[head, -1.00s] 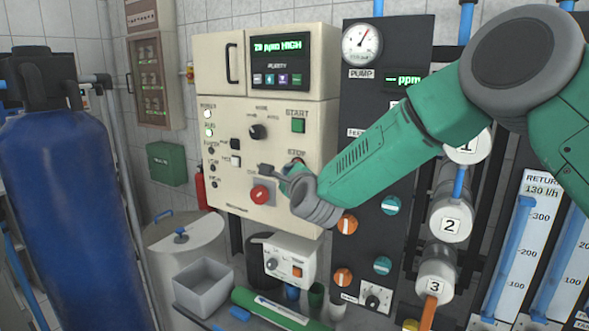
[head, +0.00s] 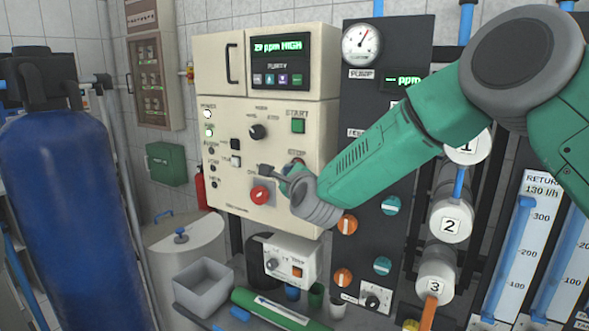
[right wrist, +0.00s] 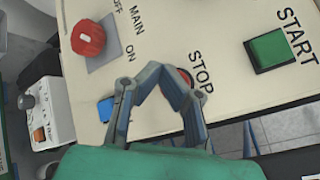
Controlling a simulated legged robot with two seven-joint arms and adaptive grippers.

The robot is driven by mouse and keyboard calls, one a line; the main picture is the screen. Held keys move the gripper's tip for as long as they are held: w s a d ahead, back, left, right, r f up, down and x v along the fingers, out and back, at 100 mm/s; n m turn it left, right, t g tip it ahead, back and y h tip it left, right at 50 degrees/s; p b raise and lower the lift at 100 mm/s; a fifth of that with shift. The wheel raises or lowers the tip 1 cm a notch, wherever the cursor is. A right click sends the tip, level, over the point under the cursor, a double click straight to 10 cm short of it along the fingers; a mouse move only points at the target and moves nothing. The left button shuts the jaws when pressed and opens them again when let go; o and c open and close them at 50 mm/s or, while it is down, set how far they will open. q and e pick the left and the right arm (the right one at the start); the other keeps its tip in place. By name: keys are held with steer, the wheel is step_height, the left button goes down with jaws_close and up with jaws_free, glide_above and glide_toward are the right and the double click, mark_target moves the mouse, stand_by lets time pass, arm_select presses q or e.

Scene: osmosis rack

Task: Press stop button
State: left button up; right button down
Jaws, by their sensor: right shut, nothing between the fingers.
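The stop button (right wrist: 187,78) is red and sits under the STOP label (right wrist: 201,72) in the right wrist view, mostly hidden behind my right gripper's fingers. In the head view the STOP label (head: 297,152) shows just above my right gripper (head: 268,169), which covers most of the button. My right gripper (right wrist: 157,76) is shut and empty, its fingertips in front of the cream panel (head: 225,140) beside the button. I cannot tell whether it touches the panel or button. My left gripper is not in view.
A green start button (head: 298,126) sits above STOP. A red main switch knob (head: 260,194) is just below my right gripper and shows in the wrist view too (right wrist: 88,38). A small white box (head: 288,262) hangs below the panel. A blue tank (head: 70,210) stands left.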

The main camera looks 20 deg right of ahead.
steer(key=shift+d, duration=0.1)
steer(key=shift+w+d+b, duration=0.25)
steer(key=shift+b, duration=0.05)
steer(key=shift+w+d, duration=0.3)
stand_by(0.7)
steer(key=shift+s+a+b, duration=0.1)
steer(key=shift+b, duration=0.2)
steer(key=shift+s+a, duration=0.55)
steer(key=shift+s+a+b, duration=0.6)
steer(key=shift+s+a, duration=1.15)
steer(key=shift+a, duration=0.05)
